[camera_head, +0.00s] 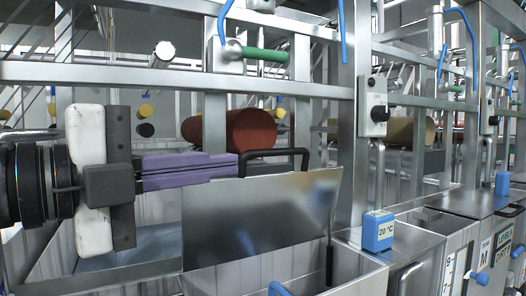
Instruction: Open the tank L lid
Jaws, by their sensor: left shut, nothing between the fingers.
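A flat grey metal lid (255,225) stands raised and tilted up over an open tank (345,268) in the lower middle. A black bar handle (290,152) is on its upper edge. No L label shows on this tank. My left gripper (237,165) comes in from the left with its purple fingers shut and empty. Its fingertips are at the handle's left end and the lid's upper left edge; I cannot tell whether they touch. My right gripper is not in view.
A blue box marked 20 °C (378,232) sits on the ledge right of the tank. A metal post with a grey switch box (374,105) rises behind it. A tank marked M (484,254) is farther right.

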